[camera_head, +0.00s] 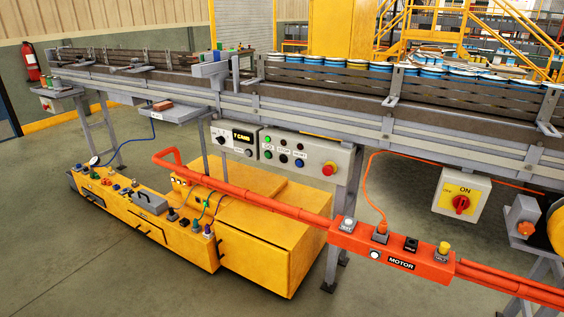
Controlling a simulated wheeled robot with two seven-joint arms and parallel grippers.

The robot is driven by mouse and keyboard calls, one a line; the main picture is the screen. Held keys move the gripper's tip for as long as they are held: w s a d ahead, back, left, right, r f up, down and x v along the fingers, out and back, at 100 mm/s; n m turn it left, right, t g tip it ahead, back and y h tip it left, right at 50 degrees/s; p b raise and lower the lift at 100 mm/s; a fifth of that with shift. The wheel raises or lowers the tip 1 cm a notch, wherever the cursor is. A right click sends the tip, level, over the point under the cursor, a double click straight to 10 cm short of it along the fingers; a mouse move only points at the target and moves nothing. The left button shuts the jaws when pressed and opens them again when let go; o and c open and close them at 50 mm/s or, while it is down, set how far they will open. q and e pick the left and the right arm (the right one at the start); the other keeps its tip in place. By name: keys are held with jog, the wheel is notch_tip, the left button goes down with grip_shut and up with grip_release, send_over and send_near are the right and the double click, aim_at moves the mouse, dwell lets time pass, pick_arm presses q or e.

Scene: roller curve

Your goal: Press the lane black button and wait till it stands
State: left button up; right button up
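An orange box labelled MOTOR (392,250) hangs on an orange rail in front of the conveyor. A black button (411,243) stands on its top, with a small dark label I cannot read for certain. A white button (348,224), a grey socket with an orange cable (380,234) and a yellow knob (444,248) share the box. A grey control panel (318,156) under the conveyor also carries several small buttons, green, black, blue and red. I cannot tell from the labels which button is the lane one. Neither of my grippers is in view.
The conveyor (330,112) crosses the view, carrying blue-and-white cans (380,67) at right. An orange rail (250,200) runs in front. A yellow cart (265,240) stands below. A yellow switch box (461,194) hangs at right. Floor (75,265) is clear at front left.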

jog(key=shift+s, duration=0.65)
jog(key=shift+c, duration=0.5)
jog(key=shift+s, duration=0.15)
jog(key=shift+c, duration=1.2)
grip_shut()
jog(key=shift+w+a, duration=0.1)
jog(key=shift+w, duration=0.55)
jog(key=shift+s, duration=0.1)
